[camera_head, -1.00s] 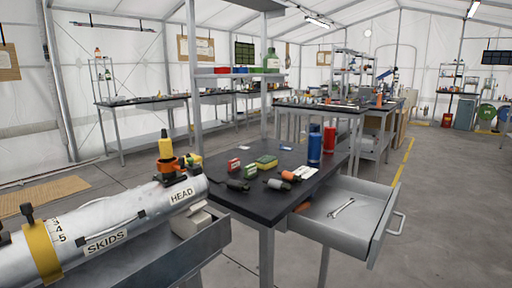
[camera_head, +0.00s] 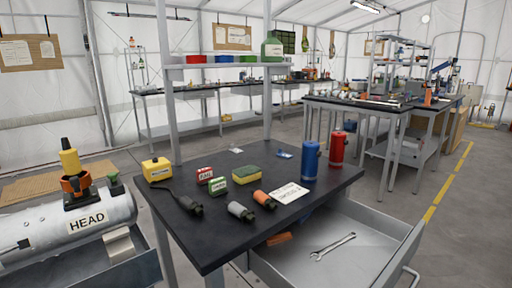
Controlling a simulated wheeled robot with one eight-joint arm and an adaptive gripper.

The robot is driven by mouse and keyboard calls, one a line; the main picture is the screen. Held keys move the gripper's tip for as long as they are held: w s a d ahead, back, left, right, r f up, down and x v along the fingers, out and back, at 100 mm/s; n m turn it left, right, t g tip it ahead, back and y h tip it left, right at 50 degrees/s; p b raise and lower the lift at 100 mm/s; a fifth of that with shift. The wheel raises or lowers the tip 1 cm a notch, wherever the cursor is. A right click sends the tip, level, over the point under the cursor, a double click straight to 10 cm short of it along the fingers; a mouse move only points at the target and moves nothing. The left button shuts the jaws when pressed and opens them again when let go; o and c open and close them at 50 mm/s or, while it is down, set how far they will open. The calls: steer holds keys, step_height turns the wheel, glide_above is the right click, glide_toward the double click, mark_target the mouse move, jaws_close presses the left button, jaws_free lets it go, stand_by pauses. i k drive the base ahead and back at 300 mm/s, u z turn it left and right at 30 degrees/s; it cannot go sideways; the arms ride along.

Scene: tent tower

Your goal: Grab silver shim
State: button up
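I cannot make out a silver shim for certain in this view. The black-topped table (camera_head: 225,235) stands in front of me with its drawer (camera_head: 375,245) pulled open at the right. A silver wrench (camera_head: 332,246) lies in the drawer, and an orange item (camera_head: 278,238) shows at its left side. A small pale item (camera_head: 236,150), too small to identify, lies near the back of the tabletop, with a small blue item (camera_head: 283,154) to its right. My gripper is not in view.
The table holds a yellow box (camera_head: 157,169), small red (camera_head: 204,175) and green (camera_head: 217,187) boxes, a sponge (camera_head: 247,174), grey (camera_head: 241,211) and orange (camera_head: 264,198) cylinders, paper (camera_head: 288,193), and blue (camera_head: 311,161) and red (camera_head: 337,149) bottles. Floor is clear at right.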

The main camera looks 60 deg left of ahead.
mark_target(236, 150)
steer(key=i, duration=2.25)
steer(key=u, duration=2.5)
steer(key=i, duration=2.9)
steer(key=z, duration=0.05)
